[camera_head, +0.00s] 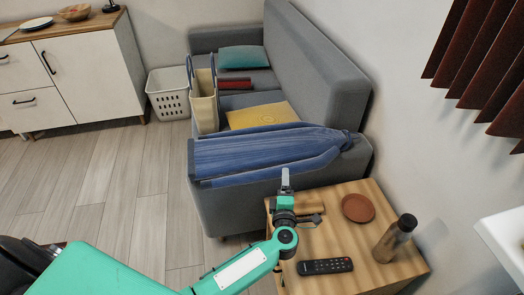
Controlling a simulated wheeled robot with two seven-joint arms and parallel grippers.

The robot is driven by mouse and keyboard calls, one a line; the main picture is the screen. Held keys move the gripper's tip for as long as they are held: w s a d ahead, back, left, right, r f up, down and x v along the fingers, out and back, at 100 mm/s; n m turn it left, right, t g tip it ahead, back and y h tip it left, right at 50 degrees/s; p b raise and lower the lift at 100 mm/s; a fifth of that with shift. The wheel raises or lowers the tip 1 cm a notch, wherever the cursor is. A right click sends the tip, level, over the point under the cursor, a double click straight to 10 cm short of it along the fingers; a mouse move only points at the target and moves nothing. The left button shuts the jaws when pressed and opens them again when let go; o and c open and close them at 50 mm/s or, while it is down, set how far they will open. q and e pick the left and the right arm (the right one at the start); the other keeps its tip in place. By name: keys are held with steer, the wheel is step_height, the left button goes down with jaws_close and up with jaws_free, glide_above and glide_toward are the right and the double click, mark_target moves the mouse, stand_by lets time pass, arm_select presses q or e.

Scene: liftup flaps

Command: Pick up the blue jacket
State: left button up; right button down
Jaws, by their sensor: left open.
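The blue jacket (250,152) lies draped across the near armrest of the grey sofa (318,66), spread from left to right. My left gripper (285,178) is at the end of the green arm that comes in from the lower left. It appears just in front of the jacket's near edge, over the far left corner of the side table. It is open, with nothing seen between its fingers. I cannot tell whether it touches the jacket. My right gripper is not in view.
The wooden side table (350,255) holds a remote (325,266), a brown bottle (394,238) and a terracotta saucer (358,208). A tote bag (204,105), a yellow cushion (263,116) and a teal cushion (243,57) are on the sofa. The floor at left is clear.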

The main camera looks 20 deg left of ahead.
mark_target(278, 147)
arm_select(q)
steer(key=x, duration=0.4)
steer(key=b+x, duration=0.1)
steer(key=x, duration=0.1)
steer(key=shift+w+a+f, duration=0.1)
steer(key=shift+a+f, duration=0.2)
steer(key=shift+w+a, duration=0.2)
steer(key=shift+w, duration=0.4)
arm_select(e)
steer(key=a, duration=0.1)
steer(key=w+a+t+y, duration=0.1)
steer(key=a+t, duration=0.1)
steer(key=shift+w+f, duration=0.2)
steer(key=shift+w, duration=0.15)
arm_select(q)
steer(key=shift+c, duration=0.5)
steer(key=shift+r, duration=0.1)
steer(key=c, duration=1.4)
steer(key=shift+o, duration=0.2)
steer(key=shift+r, duration=0.1)
